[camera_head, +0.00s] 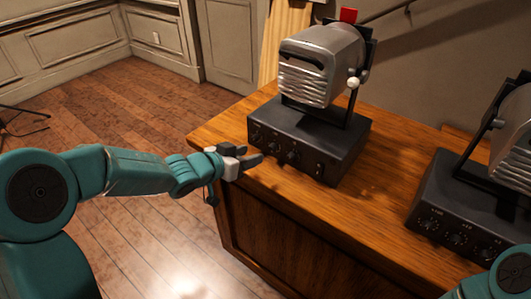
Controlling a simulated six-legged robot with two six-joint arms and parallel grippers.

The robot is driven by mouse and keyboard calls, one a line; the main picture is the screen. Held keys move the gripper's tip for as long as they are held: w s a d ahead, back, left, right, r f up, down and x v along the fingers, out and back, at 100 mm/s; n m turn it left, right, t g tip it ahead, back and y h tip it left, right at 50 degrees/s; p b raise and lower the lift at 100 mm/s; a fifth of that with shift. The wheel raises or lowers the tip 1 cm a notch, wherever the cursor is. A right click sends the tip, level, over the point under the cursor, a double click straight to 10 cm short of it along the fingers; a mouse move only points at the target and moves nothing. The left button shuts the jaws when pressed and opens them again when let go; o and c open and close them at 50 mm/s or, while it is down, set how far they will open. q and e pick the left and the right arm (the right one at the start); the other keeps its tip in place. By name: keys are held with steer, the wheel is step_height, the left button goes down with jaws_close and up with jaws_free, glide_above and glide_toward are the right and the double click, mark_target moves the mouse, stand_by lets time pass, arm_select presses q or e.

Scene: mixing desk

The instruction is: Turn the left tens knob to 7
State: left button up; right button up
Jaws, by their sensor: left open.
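The left machine (335,147) is a dark box with a grey ribbed drum-like head (322,62) mounted above it. Its front face carries a row of small dark knobs (275,145). Their markings are too small to read, so I cannot tell which is the tens knob or what it shows. My left gripper (252,156) is open and empty, just in front of the left end of this row, above the desk's front edge. It appears apart from the knobs. My right gripper is out of view; only part of my right arm shows at the bottom right.
A similar right machine (452,222) with its own front knobs stands on the wooden desk (375,225), partly cut off by the picture edge. A red piece (348,15) tops the left machine. Bare desk lies between the machines.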

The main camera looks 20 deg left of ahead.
mark_target(270, 148)
arm_select(q)
steer(key=x, duration=0.7)
steer(key=shift+w+d+f+b, duration=0.15)
steer(key=shift+w+b, duration=0.15)
jaws_close()
